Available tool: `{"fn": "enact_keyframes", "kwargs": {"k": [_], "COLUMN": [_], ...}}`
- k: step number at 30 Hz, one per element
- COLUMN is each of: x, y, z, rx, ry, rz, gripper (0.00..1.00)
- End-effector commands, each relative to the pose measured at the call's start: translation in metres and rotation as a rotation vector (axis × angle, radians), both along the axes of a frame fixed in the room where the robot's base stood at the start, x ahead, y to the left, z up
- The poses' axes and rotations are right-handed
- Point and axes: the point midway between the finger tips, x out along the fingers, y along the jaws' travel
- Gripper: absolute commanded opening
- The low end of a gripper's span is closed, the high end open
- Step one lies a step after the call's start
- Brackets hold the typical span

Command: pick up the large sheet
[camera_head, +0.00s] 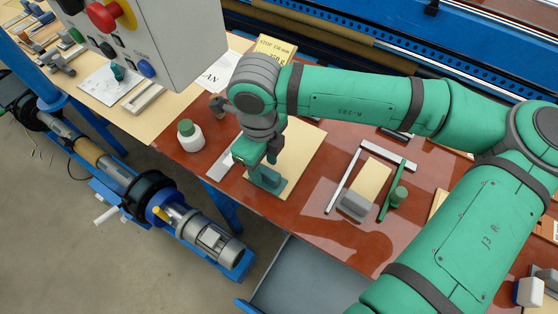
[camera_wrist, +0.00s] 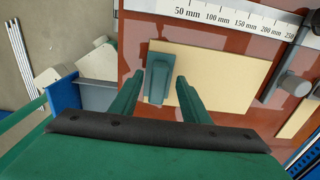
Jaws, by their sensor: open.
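The large sheet is a beige rectangle (camera_head: 303,150) lying flat on the red-brown table (camera_head: 230,200). It also shows in the wrist view (camera_wrist: 225,75). A green handle-like block (camera_head: 266,181) sits on the sheet near its edge; in the wrist view the block (camera_wrist: 157,72) is at the sheet's left end. My gripper (camera_head: 262,155) points down over this block. In the wrist view my gripper (camera_wrist: 158,78) is open, one finger on each side of the block. I cannot tell whether the fingers touch it. My gripper and wrist hide part of the sheet in the head view.
A white bottle with a green cap (camera_head: 190,136) stands left of the sheet. A ruler (camera_wrist: 230,17) lies along one side. A narrow beige strip with a grey block (camera_head: 356,205) and bar tools lie to the right. A control box (camera_head: 150,35) hangs at upper left.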

Motion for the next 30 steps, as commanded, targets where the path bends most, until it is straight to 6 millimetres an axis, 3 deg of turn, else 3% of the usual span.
{"fn": "enact_keyframes", "kwargs": {"k": [4,12,17,18,30], "x": [0.0001,0.0003,0.0003,0.0003,0.0008], "y": [-0.0008,-0.0035,-0.0022,-0.0018,-0.0008], "z": [-0.0140,-0.0164,-0.0162,-0.0162,-0.0124], "rx": [0.001,0.000,0.000,0.000,-0.001], "ry": [0.001,0.000,0.000,0.000,-0.002], "rz": [-0.003,-0.008,-0.005,-0.004,-0.001], "gripper": [0.42,0.42,0.04,0.00,0.00]}}
